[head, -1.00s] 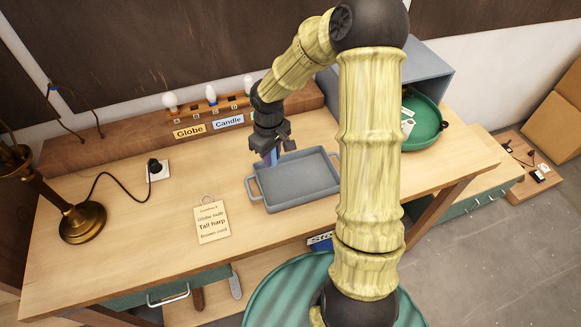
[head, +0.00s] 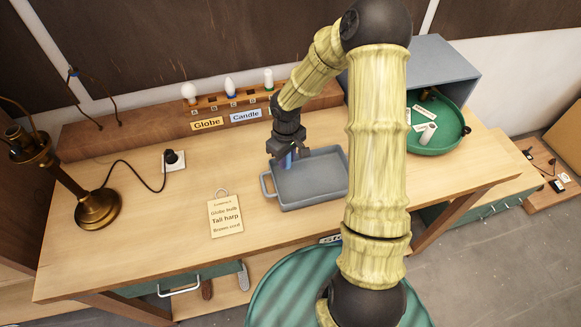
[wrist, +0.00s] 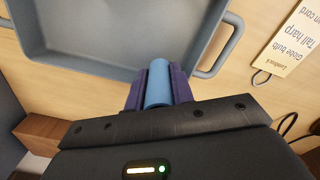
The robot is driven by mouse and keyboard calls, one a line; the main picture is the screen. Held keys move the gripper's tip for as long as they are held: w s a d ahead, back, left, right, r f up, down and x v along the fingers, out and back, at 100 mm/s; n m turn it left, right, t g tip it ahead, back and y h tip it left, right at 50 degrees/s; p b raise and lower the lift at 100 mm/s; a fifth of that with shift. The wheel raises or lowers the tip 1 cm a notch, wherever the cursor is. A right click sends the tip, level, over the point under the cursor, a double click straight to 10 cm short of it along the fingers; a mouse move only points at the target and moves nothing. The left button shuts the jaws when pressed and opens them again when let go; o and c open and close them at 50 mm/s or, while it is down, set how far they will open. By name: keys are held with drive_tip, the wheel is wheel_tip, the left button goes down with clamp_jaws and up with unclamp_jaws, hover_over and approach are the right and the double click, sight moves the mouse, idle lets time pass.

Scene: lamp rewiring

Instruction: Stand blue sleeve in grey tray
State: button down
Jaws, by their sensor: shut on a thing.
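The blue sleeve (wrist: 158,85) is held between the two dark finger pads of my gripper (wrist: 158,92) in the wrist view. In the head view my gripper (head: 288,158) points down over the left back part of the grey tray (head: 312,185), with the blue sleeve (head: 289,161) upright below it. My gripper is shut on the sleeve. I cannot tell whether the sleeve's lower end touches the tray floor. The tray also shows in the wrist view (wrist: 110,40), and its floor looks empty. My arm hides the tray's right end.
A paper card (head: 226,216) lies left of the tray. A wooden rack with bulbs (head: 232,102) stands behind. A green round tray (head: 450,125) with white pieces is at right.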

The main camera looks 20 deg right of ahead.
sight(287, 175)
drive_tip(key=shift+f, duration=0.4)
drive_tip(key=shift+f, duration=1.85)
drive_tip(key=shift+f, duration=0.1)
drive_tip(key=shift+f, duration=0.15)
drive_tip(key=c, duration=1.2)
unclamp_jaws()
wheel_tip(287, 175, up, 12)
drive_tip(key=shift+r+b, duration=0.25)
drive_tip(key=shift+b, duration=0.2)
